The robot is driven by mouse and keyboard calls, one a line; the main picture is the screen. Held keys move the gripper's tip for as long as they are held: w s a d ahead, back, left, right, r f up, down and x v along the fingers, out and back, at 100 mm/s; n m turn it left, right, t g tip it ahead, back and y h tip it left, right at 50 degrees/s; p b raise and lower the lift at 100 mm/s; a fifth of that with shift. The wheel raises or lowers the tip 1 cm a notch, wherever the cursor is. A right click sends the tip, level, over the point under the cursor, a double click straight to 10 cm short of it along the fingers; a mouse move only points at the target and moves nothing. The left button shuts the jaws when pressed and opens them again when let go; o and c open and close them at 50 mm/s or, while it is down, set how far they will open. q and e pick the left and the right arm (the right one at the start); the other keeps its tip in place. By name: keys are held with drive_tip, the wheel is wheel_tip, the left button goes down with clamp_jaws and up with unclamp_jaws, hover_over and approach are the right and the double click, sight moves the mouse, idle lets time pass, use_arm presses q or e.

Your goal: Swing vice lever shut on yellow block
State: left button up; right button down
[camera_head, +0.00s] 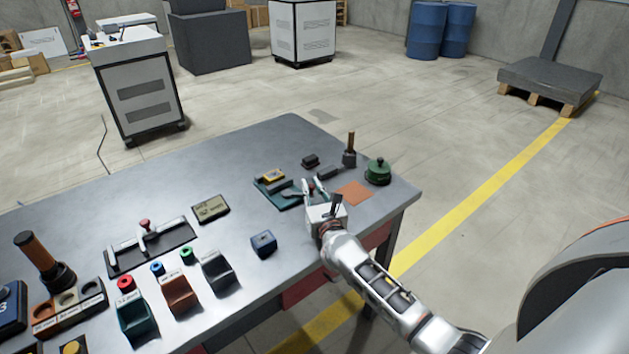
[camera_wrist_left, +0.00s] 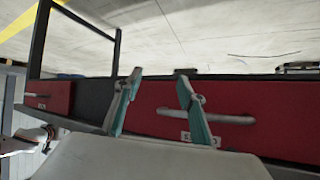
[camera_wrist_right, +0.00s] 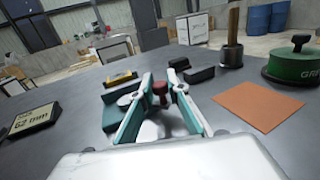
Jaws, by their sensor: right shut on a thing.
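The vice is a low teal fixture (camera_head: 275,196) on the bench, with the yellow block (camera_head: 271,175) at its far side. Both also show in the right wrist view, the vice (camera_wrist_right: 112,98) left of my fingers and the block (camera_wrist_right: 121,79) behind it. My right gripper (camera_head: 314,187) is shut on the red knob (camera_wrist_right: 160,90) of the vice lever, at the vice's right side. My fingers hide most of the lever, and I cannot tell whether the block is clamped. My left gripper (camera_wrist_left: 158,79) is open and empty, facing the bench's red drawer (camera_wrist_left: 235,120).
An orange mat (camera_head: 356,193), a green round pot (camera_head: 377,172) and a wooden-handled tool (camera_head: 350,150) stand right of the vice. Bare bench lies behind the vice.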

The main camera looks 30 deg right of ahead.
drive_tip(key=m+h, duration=0.1)
drive_tip(key=s+a+m+g+h+b, duration=0.1)
drive_tip(key=h, duration=0.1)
drive_tip(key=shift+s+a+f+h, duration=0.1)
drive_tip(key=shift+a+f+h, duration=0.1)
drive_tip(key=shift+h, duration=0.1)
drive_tip(key=shift+s+a+r+m+g+h+b, duration=0.1)
drive_tip(key=shift+s+a+m+g+h+b, duration=0.1)
drive_tip(key=shift+m+g+h+b, duration=0.35)
drive_tip(key=shift+s+a+m+g+h+b, duration=0.1)
drive_tip(key=shift+s+m+g+h+b, duration=0.25)
drive_tip(key=shift+m+h, duration=0.4)
drive_tip(key=shift+w, duration=0.15)
drive_tip(key=c, duration=2)
unclamp_jaws()
drive_tip(key=shift+o, duration=0.2)
drive_tip(key=shift+r, duration=0.1)
drive_tip(key=v, duration=1.2)
